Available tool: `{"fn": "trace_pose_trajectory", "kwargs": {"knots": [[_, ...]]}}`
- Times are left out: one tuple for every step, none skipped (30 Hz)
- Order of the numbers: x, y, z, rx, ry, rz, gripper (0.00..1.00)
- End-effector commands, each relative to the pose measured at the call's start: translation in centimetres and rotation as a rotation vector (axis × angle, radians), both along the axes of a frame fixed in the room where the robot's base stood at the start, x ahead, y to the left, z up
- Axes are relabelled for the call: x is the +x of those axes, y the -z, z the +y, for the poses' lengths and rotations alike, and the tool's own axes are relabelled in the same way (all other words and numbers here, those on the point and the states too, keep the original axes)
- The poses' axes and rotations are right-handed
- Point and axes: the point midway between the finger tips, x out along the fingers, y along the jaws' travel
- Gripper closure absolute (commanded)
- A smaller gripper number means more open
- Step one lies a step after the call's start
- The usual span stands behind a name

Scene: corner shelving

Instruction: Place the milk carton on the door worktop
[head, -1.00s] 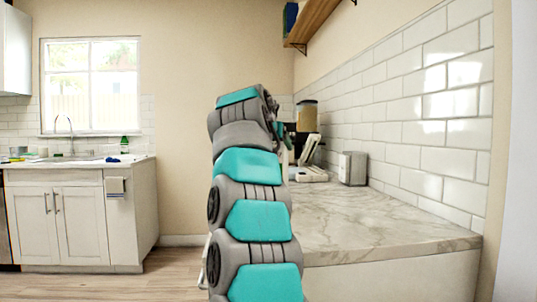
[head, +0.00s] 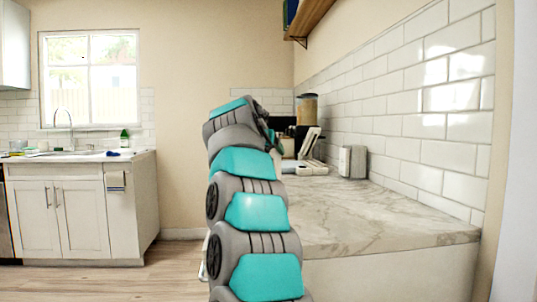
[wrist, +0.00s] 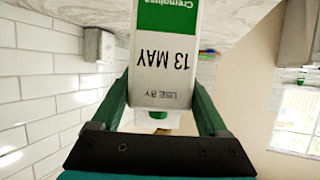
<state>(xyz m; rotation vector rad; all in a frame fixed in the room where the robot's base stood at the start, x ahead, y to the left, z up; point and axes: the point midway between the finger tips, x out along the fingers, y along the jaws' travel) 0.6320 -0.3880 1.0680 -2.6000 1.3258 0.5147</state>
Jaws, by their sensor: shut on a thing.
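The milk carton (wrist: 166,55) is white with a green band and the printed text "13 MAY", upside down in the wrist view. My gripper (wrist: 161,88) is shut on it, with one dark green finger on each side. In the head view my arm hides most of the gripper and the carton. The pale marbled worktop (head: 375,222) runs along the tiled wall on the right. It also shows at the top of the wrist view (wrist: 235,18), beyond the carton.
A white toaster-like box (head: 352,161) stands against the tiled wall. A white appliance (head: 306,165) and a tall jar (head: 307,108) are farther back. The near part of the worktop is clear. A wooden shelf (head: 320,18) hangs above. A sink cabinet (head: 75,210) stands at left.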

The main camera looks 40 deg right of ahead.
Motion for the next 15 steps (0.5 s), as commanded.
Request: {"fn": "trace_pose_trajectory", "kwargs": {"knots": [[-0.02,-0.03,0.05,-0.003,-0.001,-0.001,1.00],[0.00,0.00,0.05,-0.003,-0.001,-0.001,1.00],[0.00,0.03,0.06,-0.003,-0.001,-0.001,1.00],[0.02,0.03,0.06,-0.003,-0.001,-0.001,1.00],[0.02,0.03,0.06,-0.003,-0.001,-0.001,1.00],[0.02,0.03,0.06,-0.003,-0.001,-0.001,1.00],[0.02,0.02,0.05,-0.003,-0.001,-0.001,1.00],[0.03,0.03,0.06,-0.003,-0.001,-0.001,1.00],[0.02,0.04,0.05,-0.002,-0.001,-0.001,1.00],[0.02,0.06,0.05,-0.002,-0.001,-0.001,1.00],[0.03,0.14,0.05,-0.002,-0.001,-0.001,1.00],[0.03,0.26,0.05,-0.002,-0.001,-0.001,1.00],[0.03,0.36,0.04,-0.002,-0.001,-0.001,1.00],[0.02,0.44,0.04,-0.002,0.000,0.000,1.00],[0.04,0.44,0.04,-0.001,-0.001,0.000,0.20]]}}
